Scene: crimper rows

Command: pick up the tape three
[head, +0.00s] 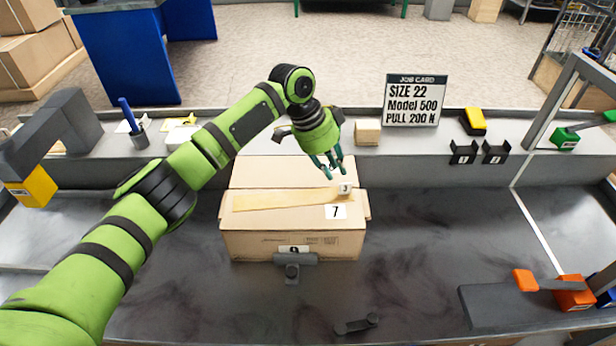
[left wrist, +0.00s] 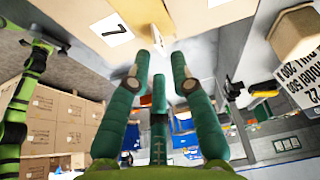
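The tape three is a long tan strip (head: 285,199) lying across the top of a cardboard box (head: 255,243). A small tag marked 3 (head: 345,188) stands at its right end. My left gripper (head: 333,168) hangs just above and behind that end, fingers pointing down. Its fingers are spread apart with nothing between them, so it is open. In the left wrist view the open fingers (left wrist: 158,65) point toward the box (left wrist: 75,12) and its label 7 (left wrist: 113,28). Whether a fingertip touches the tape cannot be told. My right gripper is not in view.
A dark handle-like part (head: 293,260) sits at the box's front, and another dark part (head: 357,324) lies nearer. A beige block (head: 367,132) and a job card (head: 413,100) stand behind. An orange-handled tool (head: 560,288) is at right. The bench left of the box is partly behind my arm.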

